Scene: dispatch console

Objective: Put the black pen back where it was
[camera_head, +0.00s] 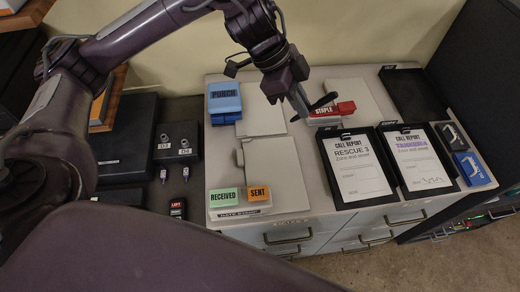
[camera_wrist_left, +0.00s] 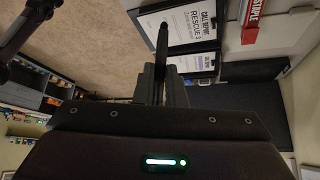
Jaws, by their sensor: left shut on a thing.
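My left gripper (camera_head: 306,106) is shut on the black pen (camera_head: 323,101) and holds it above the counter, near the red stapler (camera_head: 332,109). In the left wrist view the pen (camera_wrist_left: 161,42) sticks out from between the fingers of the left gripper (camera_wrist_left: 161,76). The fingers hide part of the pen. Two call-report clipboards lie side by side on the counter: the Rescue 3 one (camera_head: 360,180) and the one to its right (camera_head: 420,160). My right gripper is not in view.
A blue punch (camera_head: 224,98) stands at the back left. Green received (camera_head: 223,196) and orange sent (camera_head: 258,193) blocks stand at the front left. A black tray (camera_head: 412,92) lies at the back right. A blue object (camera_head: 473,169) lies at the right edge.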

